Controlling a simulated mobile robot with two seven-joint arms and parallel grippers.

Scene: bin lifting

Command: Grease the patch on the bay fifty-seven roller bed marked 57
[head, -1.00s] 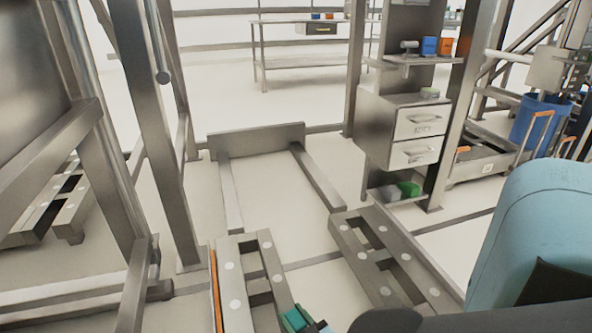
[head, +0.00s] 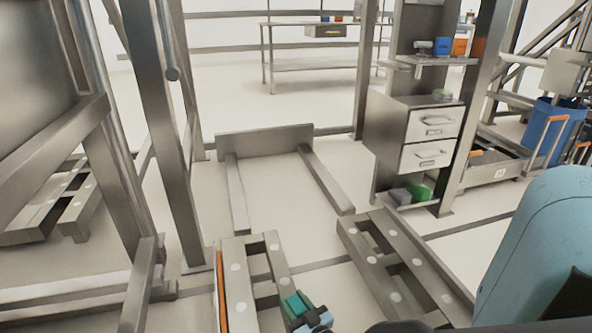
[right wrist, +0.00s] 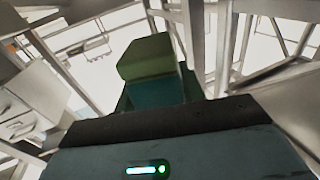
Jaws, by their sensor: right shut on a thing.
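Two grey roller beds with pale round spots lie on the floor in the head view: a left one (head: 237,284) with an orange strip along its left edge, and a right one (head: 421,287). I cannot read a 57 on either, and no separate patch can be made out. My right gripper (head: 311,312) is low in the head view, over the near right part of the left bed. It is shut on a green and teal block (head: 295,303), which also shows in the right wrist view (right wrist: 150,60). Its fingertips are mostly hidden. My left gripper is not in view.
A steel upright (head: 160,130) and frame stand left of the beds. A drawer cabinet (head: 412,135) with a lower shelf holding green things stands behind the right bed. A low plate (head: 265,141) closes the far end of two floor rails. Pale floor lies between the rails.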

